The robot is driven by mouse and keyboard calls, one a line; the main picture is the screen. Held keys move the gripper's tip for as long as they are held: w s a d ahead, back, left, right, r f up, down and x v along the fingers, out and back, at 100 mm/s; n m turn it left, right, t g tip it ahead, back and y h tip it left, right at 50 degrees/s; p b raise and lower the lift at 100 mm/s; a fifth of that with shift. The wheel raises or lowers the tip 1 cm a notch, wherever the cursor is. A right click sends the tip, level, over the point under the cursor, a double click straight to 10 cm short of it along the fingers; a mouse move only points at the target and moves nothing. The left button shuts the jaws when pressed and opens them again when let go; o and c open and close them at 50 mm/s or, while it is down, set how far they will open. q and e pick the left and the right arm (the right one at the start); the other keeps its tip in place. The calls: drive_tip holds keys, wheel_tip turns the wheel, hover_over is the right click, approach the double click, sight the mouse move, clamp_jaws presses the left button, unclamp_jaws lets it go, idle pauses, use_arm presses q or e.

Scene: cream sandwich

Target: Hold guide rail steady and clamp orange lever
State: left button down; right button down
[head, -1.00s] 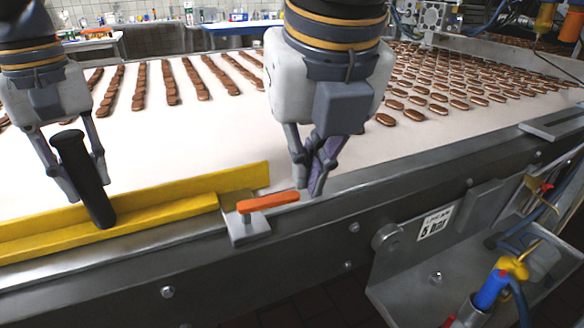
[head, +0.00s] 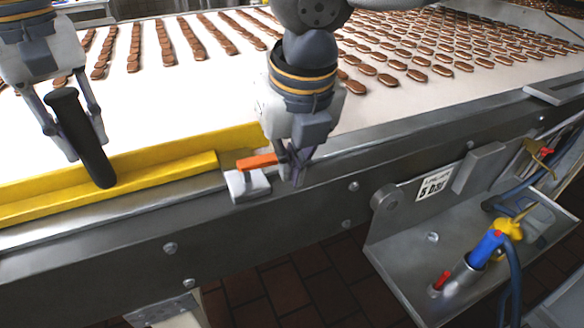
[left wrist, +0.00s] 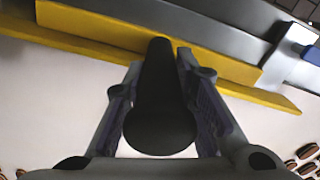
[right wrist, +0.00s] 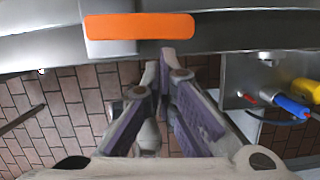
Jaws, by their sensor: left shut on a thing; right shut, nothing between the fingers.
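The yellow guide rail (head: 150,178) lies along the near edge of the conveyor and also crosses the left wrist view (left wrist: 110,30). My left gripper (head: 82,150) is shut on a black upright handle (head: 80,140) standing at the rail; the handle fills the middle of the left wrist view (left wrist: 160,110). The orange lever (head: 258,161) sits on a grey clamp block (head: 247,186) at the rail's right end. My right gripper (head: 293,180) is shut and empty, just right of the lever's end. In the right wrist view the orange lever (right wrist: 140,27) lies beyond the fingertips.
Rows of brown sandwich cookies (head: 420,55) lie on the white conveyor belt (head: 230,95). A grey metal shelf (head: 400,250) with a blue and yellow tool (head: 488,248) sticks out at the right. Brick-tiled floor (head: 280,290) is below the conveyor frame.

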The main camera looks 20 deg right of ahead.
use_arm(q)
drive_tip(key=shift+f, duration=0.1)
use_arm(e)
drive_tip(key=shift+w, duration=0.15)
drive_tip(key=shift+w+d, duration=0.25)
drive_tip(key=shift+w, duration=0.4)
use_arm(q)
drive_tip(key=shift+s, duration=0.1)
drive_tip(key=c, duration=1.2)
unclamp_jaws()
drive_tip(key=shift+o, duration=0.2)
use_arm(e)
drive_tip(key=s+r, duration=0.6)
drive_tip(key=r, duration=0.3)
drive_tip(key=shift+s+r, duration=0.3)
drive_tip(key=shift+r, duration=0.05)
